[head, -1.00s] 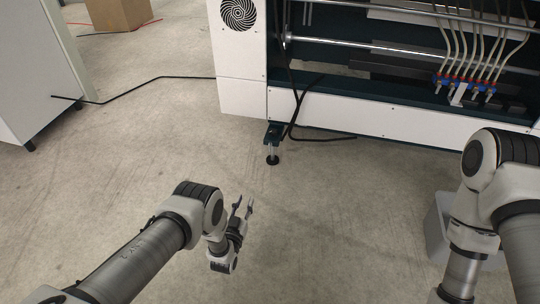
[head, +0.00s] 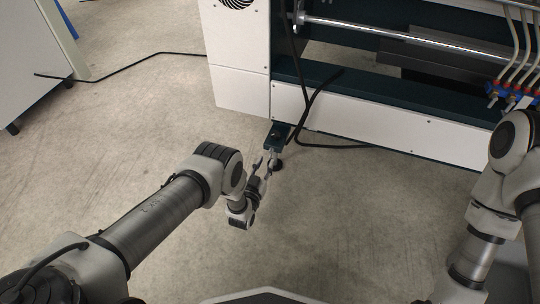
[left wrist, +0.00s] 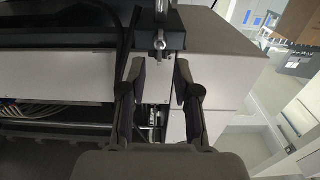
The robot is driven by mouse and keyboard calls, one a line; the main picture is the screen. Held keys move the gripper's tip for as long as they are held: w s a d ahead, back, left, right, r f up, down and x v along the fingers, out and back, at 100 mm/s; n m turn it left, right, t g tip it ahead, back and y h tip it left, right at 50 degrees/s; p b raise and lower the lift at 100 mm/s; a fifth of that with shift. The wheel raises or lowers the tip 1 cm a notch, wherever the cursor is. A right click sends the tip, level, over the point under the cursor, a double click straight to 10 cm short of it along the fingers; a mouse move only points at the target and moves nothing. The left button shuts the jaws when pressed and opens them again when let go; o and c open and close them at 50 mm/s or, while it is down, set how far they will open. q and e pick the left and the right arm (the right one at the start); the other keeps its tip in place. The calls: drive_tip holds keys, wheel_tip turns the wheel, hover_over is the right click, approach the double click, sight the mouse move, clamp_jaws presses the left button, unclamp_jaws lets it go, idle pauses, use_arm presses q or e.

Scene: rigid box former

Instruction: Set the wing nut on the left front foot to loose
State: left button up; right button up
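The left front foot (head: 277,163) is a small round pad on a threaded rod under a dark bracket (head: 278,134) at the machine's lower left corner. In the left wrist view, where the machine appears upside down, its metal wing nut (left wrist: 160,42) shows by the bracket's edge. I cannot tell whether it is tight or loose. My left gripper (head: 263,167) is just in front of the foot. In the left wrist view its fingers (left wrist: 158,76) are spread, with the nut beyond the gap between them and apparently nothing gripped. My right gripper is out of view.
The machine's white lower panel (head: 380,126) runs right from the bracket. A black cable (head: 305,112) hangs close to the foot and trails right along the floor. A white cabinet (head: 35,60) stands at the left. The floor (head: 110,130) between is mostly clear.

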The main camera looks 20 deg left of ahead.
sight(271, 152)
use_arm(q)
drive_tip(key=w+b, duration=0.1)
drive_tip(key=w, duration=0.3)
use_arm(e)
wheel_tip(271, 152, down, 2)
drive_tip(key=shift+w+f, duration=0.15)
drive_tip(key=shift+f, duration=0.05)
use_arm(q)
drive_tip(key=shift+c, duration=0.3)
clamp_jaws()
